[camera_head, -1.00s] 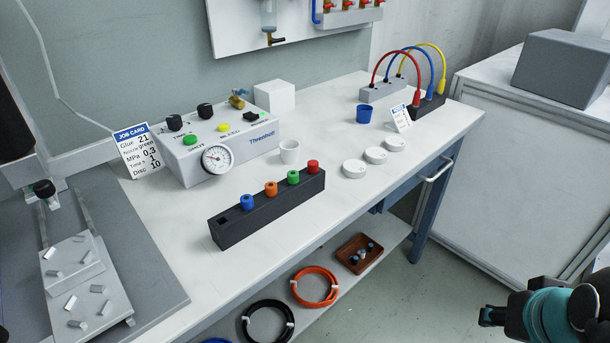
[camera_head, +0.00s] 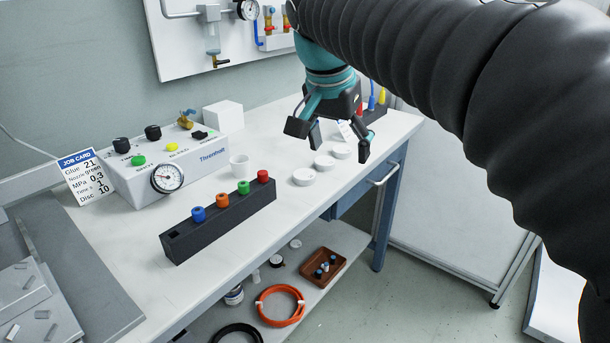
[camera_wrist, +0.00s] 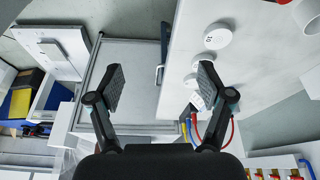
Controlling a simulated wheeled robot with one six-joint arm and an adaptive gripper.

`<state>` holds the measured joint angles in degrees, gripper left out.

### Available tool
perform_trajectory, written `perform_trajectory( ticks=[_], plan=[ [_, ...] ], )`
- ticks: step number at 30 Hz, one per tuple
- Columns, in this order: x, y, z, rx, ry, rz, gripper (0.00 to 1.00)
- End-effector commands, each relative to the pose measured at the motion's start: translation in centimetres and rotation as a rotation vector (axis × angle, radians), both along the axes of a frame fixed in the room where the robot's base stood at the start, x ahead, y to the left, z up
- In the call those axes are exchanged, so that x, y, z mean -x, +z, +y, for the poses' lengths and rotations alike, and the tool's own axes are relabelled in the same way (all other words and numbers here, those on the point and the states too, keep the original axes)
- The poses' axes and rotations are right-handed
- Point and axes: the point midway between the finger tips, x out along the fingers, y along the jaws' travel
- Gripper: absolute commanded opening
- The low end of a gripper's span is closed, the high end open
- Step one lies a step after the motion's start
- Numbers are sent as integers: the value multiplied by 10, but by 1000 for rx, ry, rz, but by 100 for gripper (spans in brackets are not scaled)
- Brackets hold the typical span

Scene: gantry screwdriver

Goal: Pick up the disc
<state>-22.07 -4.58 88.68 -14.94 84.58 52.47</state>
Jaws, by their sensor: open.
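Three white round discs stand in a row on the bench. The near disc (camera_head: 304,177), the middle disc (camera_head: 324,163) and the far disc (camera_head: 341,151) are apart from each other. Their labels are too small to read in the head view. My gripper (camera_head: 340,141) is open and empty, raised over the bench by the discs. In the wrist view, my gripper (camera_wrist: 160,86) has its fingers spread wide. There the near disc (camera_wrist: 218,36) lies beyond and right of the right finger, and the middle disc (camera_wrist: 202,59) is partly hidden by that finger.
The job card (camera_head: 85,177) reads Disc 10. A black rack (camera_head: 220,222) with coloured caps and a white cup (camera_head: 240,165) stand left of the discs. The bench between rack and discs is clear.

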Motion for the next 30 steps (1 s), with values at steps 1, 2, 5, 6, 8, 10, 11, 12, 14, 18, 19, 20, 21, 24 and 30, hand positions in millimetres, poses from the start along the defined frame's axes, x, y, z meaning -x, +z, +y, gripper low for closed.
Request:
perform_trajectory(
  ticks=[1, 2, 5, 6, 8, 10, 11, 12, 14, 18, 19, 20, 21, 24, 30],
  plan=[
    [-15, 2, 18, 6, -39, 1, 79],
    [-21, 5, 27, 11, -70, 0, 79],
    [-39, 12, 55, 22, -171, -8, 79],
    [-44, 14, 66, 27, -208, -13, 79],
    [-51, 16, 80, 33, -259, -22, 79],
    [-56, 17, 93, 37, -308, -33, 79],
    [-58, 18, 98, 39, -327, -36, 79],
    [-60, 18, 103, 40, -346, -41, 79],
    [-61, 19, 109, 41, -369, -46, 79],
    [-64, 12, 111, 44, -395, -51, 79],
    [-65, 8, 110, 45, -396, -51, 79],
    [-66, 4, 109, 45, -396, -51, 79],
    [-67, -3, 106, 45, -396, -51, 79],
    [-72, -20, 100, 44, -396, -50, 79],
    [-79, -49, 90, 43, -395, -50, 79]
  ],
)
